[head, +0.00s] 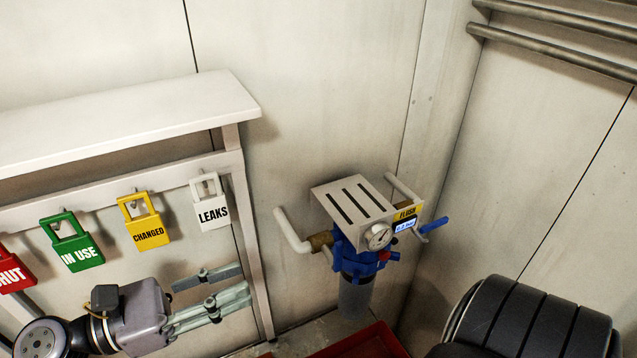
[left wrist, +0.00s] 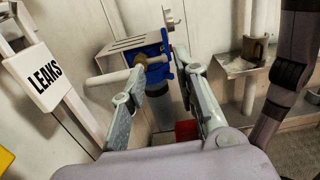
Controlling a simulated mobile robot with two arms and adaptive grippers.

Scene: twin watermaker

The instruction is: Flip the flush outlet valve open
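The flush unit is a blue filter housing (head: 362,261) under a slotted metal bracket (head: 352,199), with a round gauge (head: 379,237) and a yellow "FLUSH" label (head: 407,213). A blue lever handle (head: 434,226) sticks out to the right of it, slanting up and outward, by a grey pipe. The blue housing also shows in the left wrist view (left wrist: 158,71), where I cannot make out the lever. My left gripper (head: 245,281) is open and empty, to the left of the unit and apart from it; its fingers also show in the left wrist view (left wrist: 166,80). My right gripper is out of view.
A white rack (head: 130,115) with hanging tags, including the white "LEAKS" tag (head: 209,203), stands left of the unit, close to my left gripper. A white pipe (head: 291,232) juts from the unit's left side. A red tray (head: 362,343) lies below. Walls meet close behind the lever.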

